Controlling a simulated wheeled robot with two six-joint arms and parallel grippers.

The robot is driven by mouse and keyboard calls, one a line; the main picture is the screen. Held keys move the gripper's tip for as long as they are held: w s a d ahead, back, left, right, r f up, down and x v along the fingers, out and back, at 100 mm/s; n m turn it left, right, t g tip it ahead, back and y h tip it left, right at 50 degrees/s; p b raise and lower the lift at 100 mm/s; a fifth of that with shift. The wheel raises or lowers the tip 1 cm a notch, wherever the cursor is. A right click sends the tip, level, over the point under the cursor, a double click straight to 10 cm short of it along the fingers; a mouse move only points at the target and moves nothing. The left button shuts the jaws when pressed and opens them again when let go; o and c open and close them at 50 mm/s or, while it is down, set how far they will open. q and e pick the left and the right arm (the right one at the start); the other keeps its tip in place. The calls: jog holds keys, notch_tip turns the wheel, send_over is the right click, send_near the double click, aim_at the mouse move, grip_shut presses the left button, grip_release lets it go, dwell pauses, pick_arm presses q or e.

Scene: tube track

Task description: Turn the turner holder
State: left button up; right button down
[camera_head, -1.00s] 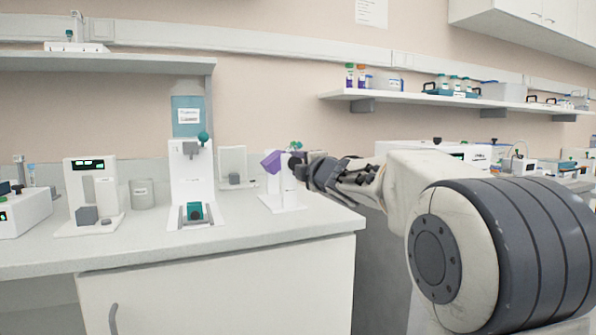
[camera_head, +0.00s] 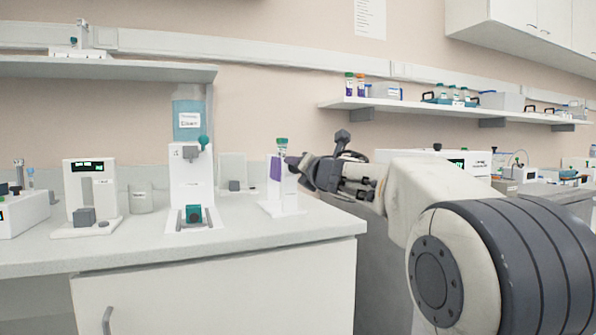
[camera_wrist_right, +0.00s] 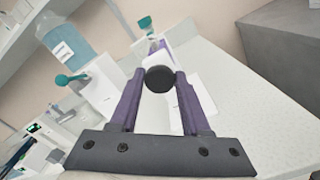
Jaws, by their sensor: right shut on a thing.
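The turner holder (camera_head: 275,168) is a purple block on a white stand (camera_head: 281,206) near the right end of the counter. It stands upright, with a green-capped tube (camera_head: 281,146) upright at its top. It also shows partly behind the knob in the wrist view. My right gripper (camera_head: 298,164) is at the right side of the stand. In the wrist view its fingers (camera_wrist_right: 160,82) are closed around a round black knob (camera_wrist_right: 160,78). My left gripper is not in view.
A white dispenser with a teal bottle (camera_head: 187,120) stands to the left on the counter (camera_head: 240,235). Further left are a white device with a display (camera_head: 84,166) and a grey beaker (camera_head: 141,198). A wall shelf (camera_head: 400,106) runs above my right arm.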

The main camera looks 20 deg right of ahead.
jog(key=shift+f+n, duration=0.15)
jog(key=shift+n, duration=0.35)
jog(key=shift+c, duration=1.9)
grip_release()
jog(key=s, duration=1)
jog(key=shift+s+d, duration=0.2)
jog(key=shift+s, duration=0.1)
